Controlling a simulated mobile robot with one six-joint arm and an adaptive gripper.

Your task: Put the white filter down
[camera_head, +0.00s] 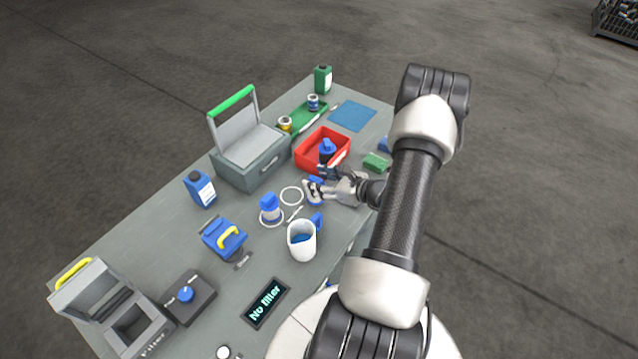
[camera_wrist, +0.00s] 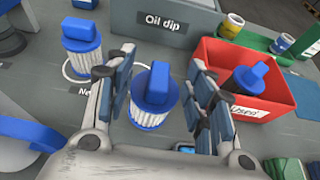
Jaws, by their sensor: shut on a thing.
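My gripper (camera_head: 319,189) is low over the table's right part, in front of the red bin. In the wrist view my gripper (camera_wrist: 160,68) has a finger on either side of a white pleated filter with a blue cap (camera_wrist: 150,98) and is shut on it. The held filter is upright; I cannot tell whether its base touches the table. A second white filter with a blue cap (camera_head: 270,207) stands on a ring marking to the left; it also shows in the wrist view (camera_wrist: 82,45). An empty white ring (camera_head: 291,196) lies between them.
A red bin (camera_head: 340,158) marked USED holds a dark filter with a blue cap (camera_wrist: 252,78). The grey oil dip box (camera_head: 262,165) stands behind. A white jug (camera_head: 302,244) is in front. A green block (camera_head: 376,162) lies right of the bin.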

